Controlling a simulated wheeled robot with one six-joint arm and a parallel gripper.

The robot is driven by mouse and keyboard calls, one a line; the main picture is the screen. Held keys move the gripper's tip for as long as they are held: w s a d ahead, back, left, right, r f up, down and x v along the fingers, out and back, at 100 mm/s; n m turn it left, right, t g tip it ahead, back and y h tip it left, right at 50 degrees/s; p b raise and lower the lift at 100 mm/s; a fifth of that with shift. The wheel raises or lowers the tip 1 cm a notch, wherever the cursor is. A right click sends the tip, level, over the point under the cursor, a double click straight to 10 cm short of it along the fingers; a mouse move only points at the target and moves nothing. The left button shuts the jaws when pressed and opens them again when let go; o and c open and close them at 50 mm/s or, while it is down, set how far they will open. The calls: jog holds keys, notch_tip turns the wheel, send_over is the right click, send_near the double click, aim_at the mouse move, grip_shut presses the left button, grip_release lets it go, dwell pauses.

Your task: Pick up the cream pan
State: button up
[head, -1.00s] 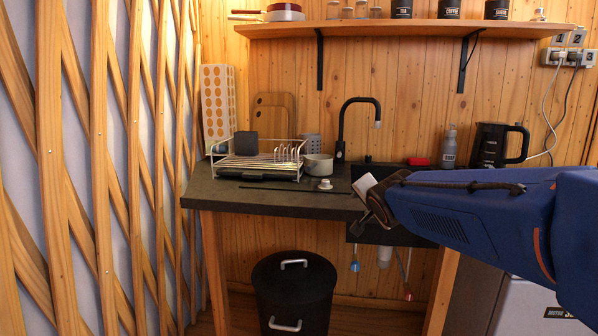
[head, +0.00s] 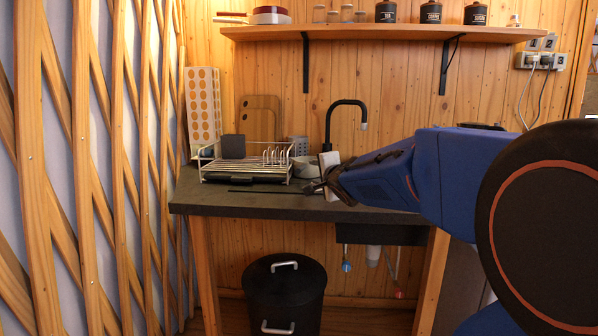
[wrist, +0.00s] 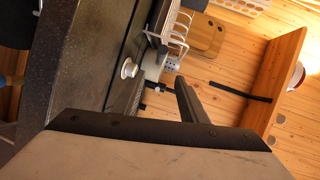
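The cream pan (head: 306,168) appears to be the pale round pan on the counter, just right of the dish rack. In the head view my gripper partly covers it. In the wrist view the pale pan (wrist: 154,66) stands beyond the fingers, beside the rack. My gripper (head: 318,185) is in front of and slightly right of the pan, over the counter. In the wrist view my gripper (wrist: 165,95) has its dark fingers apart with nothing between them. A small white knobbed object (wrist: 128,69) lies on the counter nearer than the pan.
The wire dish rack (head: 250,165) stands left of the pan. The black tap (head: 328,125) rises behind it. A shelf (head: 380,32) above holds canisters, glasses and a red-and-white pan (head: 270,15). A black bin (head: 284,290) stands below.

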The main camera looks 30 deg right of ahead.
aim_at(304, 168)
jog(key=x, duration=1.7)
jog(key=shift+w, duration=0.15)
jog(key=shift+a, duration=0.1)
grip_shut()
